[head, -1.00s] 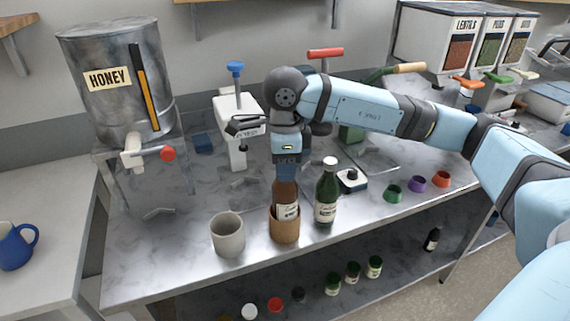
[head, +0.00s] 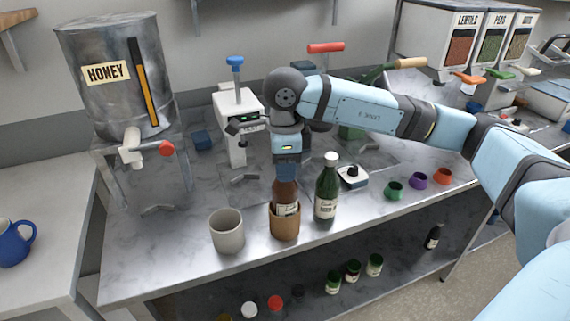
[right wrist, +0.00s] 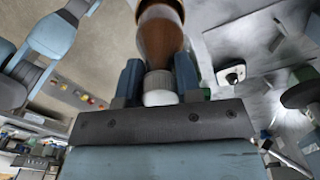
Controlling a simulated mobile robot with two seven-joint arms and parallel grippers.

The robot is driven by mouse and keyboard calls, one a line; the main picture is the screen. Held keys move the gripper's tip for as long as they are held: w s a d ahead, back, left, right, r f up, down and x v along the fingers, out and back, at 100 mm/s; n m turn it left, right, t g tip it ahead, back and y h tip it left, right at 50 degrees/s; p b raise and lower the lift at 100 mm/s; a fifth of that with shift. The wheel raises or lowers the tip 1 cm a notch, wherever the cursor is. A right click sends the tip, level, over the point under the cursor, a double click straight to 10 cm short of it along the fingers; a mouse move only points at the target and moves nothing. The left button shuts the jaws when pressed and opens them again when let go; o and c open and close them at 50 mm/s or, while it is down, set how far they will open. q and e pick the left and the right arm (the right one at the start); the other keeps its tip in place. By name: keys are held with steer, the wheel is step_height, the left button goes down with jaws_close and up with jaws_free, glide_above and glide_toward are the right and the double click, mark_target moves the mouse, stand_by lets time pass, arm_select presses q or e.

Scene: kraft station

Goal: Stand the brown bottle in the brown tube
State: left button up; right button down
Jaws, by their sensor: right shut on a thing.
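The brown bottle (head: 285,193) stands upright with its lower part inside the brown tube (head: 285,226) on the steel counter. Its pale label shows partly above the tube's rim; its base is hidden inside. My right gripper (head: 286,173) points straight down above the tube and is shut on the bottle's top. In the right wrist view the two fingers (right wrist: 158,82) flank the bottle's white cap (right wrist: 160,90), with the brown glass (right wrist: 158,36) beyond. My left gripper is not in view.
A grey cup (head: 227,232) stands close left of the tube, and a green bottle (head: 326,195) close right. A honey tank (head: 105,100) is at the back left. Small coloured cups, including a purple one (head: 418,180), stand at the right. The front-left counter is clear.

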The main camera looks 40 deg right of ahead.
steer(key=shift+f+b, duration=0.45)
steer(key=shift+f, duration=0.15)
steer(key=shift+c, duration=0.8)
jaws_free()
steer(key=shift+r, duration=0.25)
steer(key=shift+r+p, duration=0.55)
steer(key=shift+r, duration=0.6)
steer(key=shift+r, duration=0.2)
